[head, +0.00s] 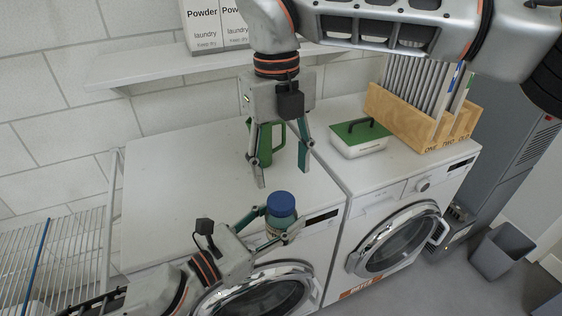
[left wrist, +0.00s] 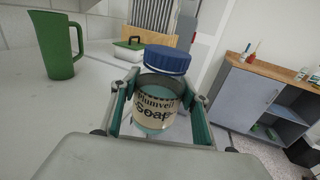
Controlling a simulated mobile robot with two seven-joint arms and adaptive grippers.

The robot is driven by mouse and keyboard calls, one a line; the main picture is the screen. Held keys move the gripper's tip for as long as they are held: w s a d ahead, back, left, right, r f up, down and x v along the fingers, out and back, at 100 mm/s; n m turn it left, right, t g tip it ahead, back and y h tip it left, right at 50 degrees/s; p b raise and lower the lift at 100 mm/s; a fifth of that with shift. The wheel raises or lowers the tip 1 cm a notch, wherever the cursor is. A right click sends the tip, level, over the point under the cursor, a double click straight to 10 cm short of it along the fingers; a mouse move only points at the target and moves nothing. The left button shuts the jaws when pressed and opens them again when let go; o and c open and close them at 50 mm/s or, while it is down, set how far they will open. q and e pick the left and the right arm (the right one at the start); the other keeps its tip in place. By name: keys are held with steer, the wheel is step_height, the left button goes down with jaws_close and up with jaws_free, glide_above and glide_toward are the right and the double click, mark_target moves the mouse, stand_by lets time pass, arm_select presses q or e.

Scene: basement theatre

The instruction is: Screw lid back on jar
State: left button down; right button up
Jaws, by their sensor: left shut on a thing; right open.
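A clear jar (left wrist: 155,108) with a "Soap" label and pale teal contents sits between the fingers of my left gripper (head: 275,225), shut on it near the front edge of the left washer. A blue lid (head: 281,203) is at the top of the jar; it also shows in the left wrist view (left wrist: 167,59), slightly tilted and offset to the right. I cannot tell whether its threads are engaged. My right gripper (head: 285,178) is open and empty, pointing down just above and behind the lid, with its fingers spread.
A green jug (head: 264,150) stands on the washer top behind my right gripper. A white box with a green lid (head: 360,132) and a wooden file rack (head: 410,125) stand on the right washer. The left washer top (head: 185,205) is mostly clear. A wire rack (head: 60,255) is at left.

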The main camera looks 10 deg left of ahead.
mark_target(281, 200)
steer(key=n, duration=0.4)
steer(key=shift+s+r, duration=0.1)
steer(key=shift+r, duration=0.1)
steer(key=n, duration=0.4)
steer(key=shift+s+r, duration=0.1)
steer(key=shift+r, duration=0.05)
steer(key=shift+f, duration=4.05)
steer(key=c, duration=1.2)
